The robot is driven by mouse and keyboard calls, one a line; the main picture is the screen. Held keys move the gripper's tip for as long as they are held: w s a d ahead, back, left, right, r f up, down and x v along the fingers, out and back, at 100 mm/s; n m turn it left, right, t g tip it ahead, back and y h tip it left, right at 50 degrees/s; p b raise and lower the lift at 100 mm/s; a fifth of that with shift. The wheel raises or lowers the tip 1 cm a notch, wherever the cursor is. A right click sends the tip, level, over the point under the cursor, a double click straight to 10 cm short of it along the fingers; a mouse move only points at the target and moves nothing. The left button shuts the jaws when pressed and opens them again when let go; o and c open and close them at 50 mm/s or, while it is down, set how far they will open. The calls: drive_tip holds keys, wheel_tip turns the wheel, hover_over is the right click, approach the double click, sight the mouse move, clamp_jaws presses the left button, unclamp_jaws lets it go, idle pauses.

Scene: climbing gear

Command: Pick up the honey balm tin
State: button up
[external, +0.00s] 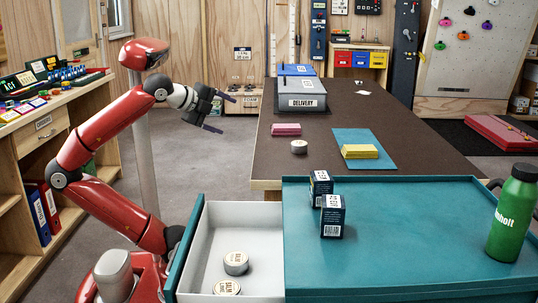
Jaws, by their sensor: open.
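Three small round pale tins are in view, and I cannot read which one is honey balm. One tin (236,263) lies in the open white drawer (246,225). A second tin (227,288) lies in front of it in the same drawer, partly cut off by the drawer's front and the picture edge. A third tin (299,147) stands on the dark brown table. My gripper (225,114) is open and empty, raised in the air left of the table and well apart from all the tins.
A teal cabinet top (400,235) carries two dark blue boxes (333,216) and a green bottle (513,215). A cluttered workbench (40,110) stands left.

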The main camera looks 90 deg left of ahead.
drive_tip(key=n+g+h+b, duration=0.55)
drive_tip(key=n+b, duration=0.35)
drive_tip(key=n, duration=0.8)
approach(299, 143)
drive_tip(key=w+f, duration=0.1)
drive_tip(key=f, duration=0.1)
drive_tip(key=shift+g+y, duration=0.25)
drive_tip(key=b+x, duration=0.2)
drive_tip(key=x, duration=0.5)
drive_tip(key=shift+a+f, duration=0.1)
drive_tip(key=c, duration=1.1)
